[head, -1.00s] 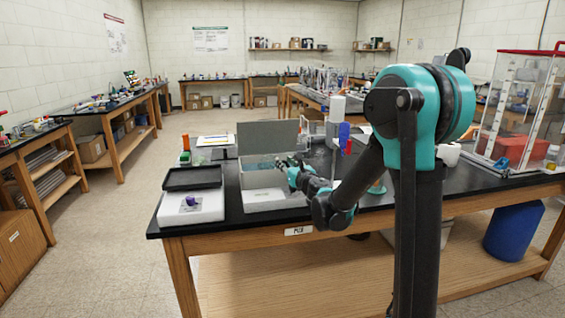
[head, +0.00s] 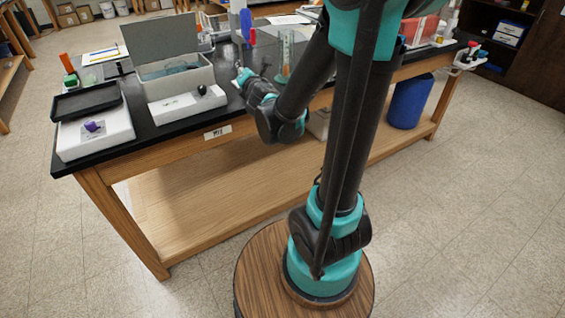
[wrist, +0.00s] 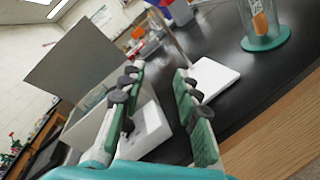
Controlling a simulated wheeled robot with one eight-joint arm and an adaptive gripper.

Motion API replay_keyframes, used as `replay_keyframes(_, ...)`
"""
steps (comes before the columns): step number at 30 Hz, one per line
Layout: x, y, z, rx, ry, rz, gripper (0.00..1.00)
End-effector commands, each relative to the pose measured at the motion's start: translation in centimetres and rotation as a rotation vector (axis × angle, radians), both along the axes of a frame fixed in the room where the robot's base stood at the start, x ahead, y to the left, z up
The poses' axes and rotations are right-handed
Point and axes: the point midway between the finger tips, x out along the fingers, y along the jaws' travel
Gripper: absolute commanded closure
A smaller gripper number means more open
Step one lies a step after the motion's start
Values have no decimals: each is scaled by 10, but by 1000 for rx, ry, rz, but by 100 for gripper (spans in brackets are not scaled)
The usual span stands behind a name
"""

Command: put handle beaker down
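My gripper (head: 240,75) is to the right of the grey box on the black bench top. In the wrist view its two green-padded fingers (wrist: 157,90) stand apart, with nothing held between them. I cannot pick out a handle beaker for certain in either current view. A small dark rounded object (head: 202,89) sits at the right end of the white slab (head: 172,108) in front of the box. A clear tall vessel with a teal base (wrist: 265,38) stands beyond the fingers; in the head view (head: 285,55) it is right of my gripper.
The grey box (head: 182,77) has its lid raised. A white device (head: 95,140) with a black tray (head: 85,100) and a purple item is at the left corner. A flat white pad (wrist: 215,78) lies beyond the fingers. Bare black bench shows around the vessel.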

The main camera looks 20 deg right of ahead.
Motion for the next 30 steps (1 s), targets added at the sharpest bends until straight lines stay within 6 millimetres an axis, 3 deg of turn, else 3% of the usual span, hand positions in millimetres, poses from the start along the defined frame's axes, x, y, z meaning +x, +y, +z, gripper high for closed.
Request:
replay_keyframes(1, -18, -35, -15, 212, 71, -126, 68)
replay_keyframes(3, -47, -74, -45, 527, 167, -307, 68)
replay_keyframes(6, -100, -108, -96, 957, 293, -580, 68)
replay_keyframes(10, -178, -113, -158, 1429, 434, -936, 68)
replay_keyframes(12, -214, -103, -182, 1614, 495, -1103, 68)
replay_keyframes(15, -254, -87, -202, 1789, 561, -1290, 68)
replay_keyframes(20, -281, -72, -213, 1901, 608, -1433, 68)
replay_keyframes(30, -283, -70, -214, 1908, 612, -1443, 68)
